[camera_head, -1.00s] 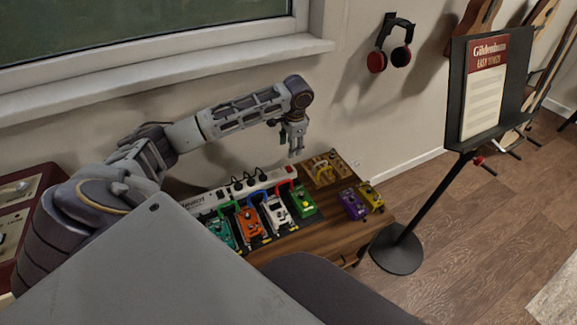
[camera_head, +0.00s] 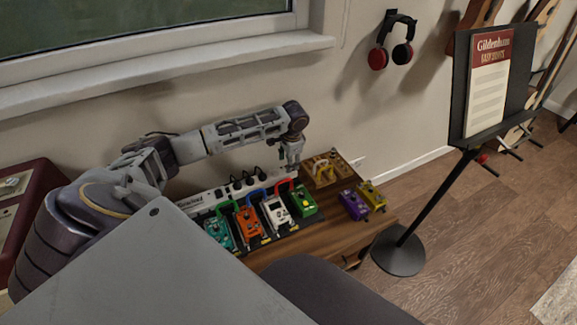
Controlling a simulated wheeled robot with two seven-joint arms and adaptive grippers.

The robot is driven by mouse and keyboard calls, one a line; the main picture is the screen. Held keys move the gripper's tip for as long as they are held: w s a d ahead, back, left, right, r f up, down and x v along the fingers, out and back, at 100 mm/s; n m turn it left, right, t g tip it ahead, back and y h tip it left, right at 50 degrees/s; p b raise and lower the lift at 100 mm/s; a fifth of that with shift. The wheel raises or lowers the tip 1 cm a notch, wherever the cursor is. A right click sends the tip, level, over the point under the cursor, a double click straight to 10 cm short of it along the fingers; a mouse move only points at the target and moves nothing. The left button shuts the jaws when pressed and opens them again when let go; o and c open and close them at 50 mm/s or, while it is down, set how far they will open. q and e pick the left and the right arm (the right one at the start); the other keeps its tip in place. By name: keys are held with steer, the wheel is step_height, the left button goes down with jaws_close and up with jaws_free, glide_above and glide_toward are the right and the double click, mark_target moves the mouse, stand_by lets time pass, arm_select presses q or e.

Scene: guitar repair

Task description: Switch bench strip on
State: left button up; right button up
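The bench strip (camera_head: 207,196) is a long white power strip with several black plugs in it, lying along the wall side of the wooden bench. My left gripper (camera_head: 292,167) points down at the strip's right end. It covers that end, so the strip's red switch is hidden. I cannot tell whether the fingertips touch the switch. The fingers are too small and dark to show whether they are open or shut. My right gripper is out of view.
Several pedals, among them an orange one (camera_head: 248,223) and a green one (camera_head: 303,202), stand in front of the strip. A wooden box (camera_head: 328,166) is close to the right of the gripper. Purple (camera_head: 352,204) and yellow (camera_head: 372,195) pedals sit further right. A music stand (camera_head: 398,252) stands beyond the bench.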

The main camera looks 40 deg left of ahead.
arm_select(q)
steer(key=shift+w+a+f, duration=0.1)
steer(key=shift+a+f, duration=0.05)
steer(key=shift+f, duration=0.55)
steer(key=shift+a+f, duration=0.1)
steer(key=shift+f, duration=0.55)
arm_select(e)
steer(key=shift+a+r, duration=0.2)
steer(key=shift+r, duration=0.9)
arm_select(q)
steer(key=shift+c, duration=0.2)
steer(key=c, duration=1)
